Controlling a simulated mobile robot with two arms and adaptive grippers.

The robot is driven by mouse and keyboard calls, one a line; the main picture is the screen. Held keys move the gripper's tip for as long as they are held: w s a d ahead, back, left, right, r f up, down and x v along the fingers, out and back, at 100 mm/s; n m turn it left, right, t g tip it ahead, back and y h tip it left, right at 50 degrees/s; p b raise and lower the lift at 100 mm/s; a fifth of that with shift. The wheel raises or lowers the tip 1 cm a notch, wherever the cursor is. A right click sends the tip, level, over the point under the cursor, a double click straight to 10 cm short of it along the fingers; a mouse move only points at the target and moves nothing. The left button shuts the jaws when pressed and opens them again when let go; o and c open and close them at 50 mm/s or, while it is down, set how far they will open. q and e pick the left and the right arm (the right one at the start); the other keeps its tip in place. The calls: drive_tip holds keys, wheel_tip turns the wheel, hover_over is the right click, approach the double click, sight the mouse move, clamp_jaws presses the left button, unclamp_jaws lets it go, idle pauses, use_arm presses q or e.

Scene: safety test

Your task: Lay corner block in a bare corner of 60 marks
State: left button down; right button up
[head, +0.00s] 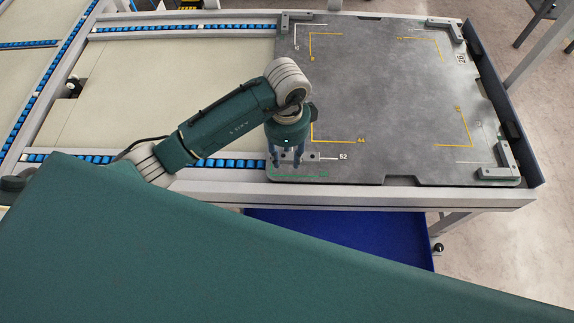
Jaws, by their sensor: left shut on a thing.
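A dark grey plate (385,95) carries yellow, white and green corner marks. Grey corner blocks stand in its far left (289,20), far right (456,32) and near right (500,168) corners. My left gripper (287,163) points down over the near left corner, shut on a grey corner block (313,157). The fingers hide part of this block, and I cannot tell whether it touches the plate. A green mark (298,177) shows just in front of it, and the white number 52 is to its right. I cannot make out a 60. My right gripper is not in view.
The plate lies on a conveyor with blue rollers (190,28) and a grey front rail (400,197). A dark upright guard (505,100) runs along its right side. A blue bin (350,233) is below the front rail. The plate's middle is clear.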

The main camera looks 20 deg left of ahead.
sight(287, 172)
use_arm(q)
drive_tip(key=shift+f, duration=2.9)
drive_tip(key=c, duration=1.2)
unclamp_jaws()
drive_tip(key=shift+f, duration=0.15)
drive_tip(key=shift+s, duration=0.1)
wheel_tip(287, 172, up, 12)
drive_tip(key=shift+r, duration=0.15)
